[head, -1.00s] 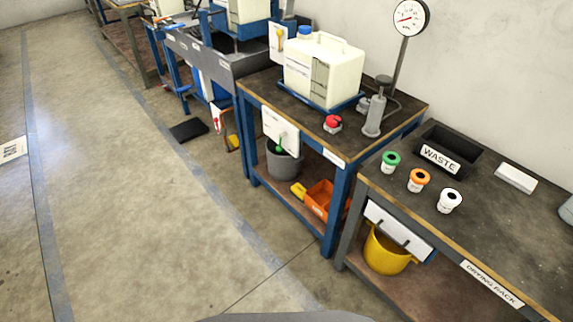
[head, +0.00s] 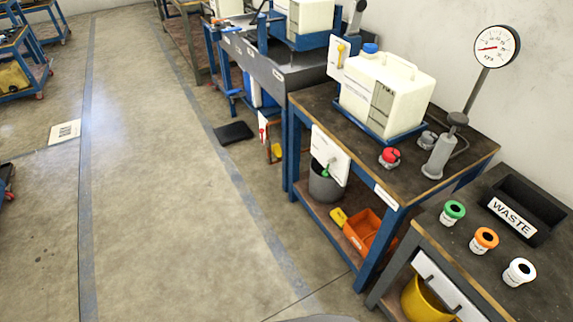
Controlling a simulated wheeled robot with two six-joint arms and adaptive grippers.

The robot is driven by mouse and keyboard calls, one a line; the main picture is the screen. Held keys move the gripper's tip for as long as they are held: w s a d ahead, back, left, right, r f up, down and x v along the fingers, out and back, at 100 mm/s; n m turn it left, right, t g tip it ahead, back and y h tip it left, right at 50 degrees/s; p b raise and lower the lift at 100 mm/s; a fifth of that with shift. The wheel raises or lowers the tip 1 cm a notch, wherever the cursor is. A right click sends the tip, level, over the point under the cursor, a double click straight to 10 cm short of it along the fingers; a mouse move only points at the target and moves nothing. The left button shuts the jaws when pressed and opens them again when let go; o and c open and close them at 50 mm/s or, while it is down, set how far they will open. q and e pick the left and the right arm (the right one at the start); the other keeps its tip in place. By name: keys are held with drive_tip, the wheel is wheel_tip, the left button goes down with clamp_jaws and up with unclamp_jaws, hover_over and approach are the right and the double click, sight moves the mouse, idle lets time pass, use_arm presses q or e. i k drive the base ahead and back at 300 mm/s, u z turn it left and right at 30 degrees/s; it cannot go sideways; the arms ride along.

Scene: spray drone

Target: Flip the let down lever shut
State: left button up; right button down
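Several small coloured levers or handles on white panels are in the head view, and I cannot read which one is the let down lever. A yellow lever (head: 340,55) stands on a white panel beside the white tank (head: 386,98). A green lever (head: 326,172) is at the lower part of a white panel (head: 330,150) on the front of the blue-framed bench. A small red handle (head: 263,132) is on a white panel farther back. Whether each is open or shut is too small to tell. Neither of my grippers is in view.
The blue-framed bench (head: 315,106) carries the tank, a red knob (head: 389,158) and a pressure gauge (head: 494,47). A black waste bin (head: 538,195) and several coloured-lid jars stand nearer right. A black mat (head: 233,132) lies on the floor. The aisle (head: 165,200) is clear.

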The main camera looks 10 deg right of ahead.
sight(325, 174)
drive_tip(key=u, duration=0.35)
drive_tip(key=i, duration=1)
drive_tip(key=z, duration=0.25)
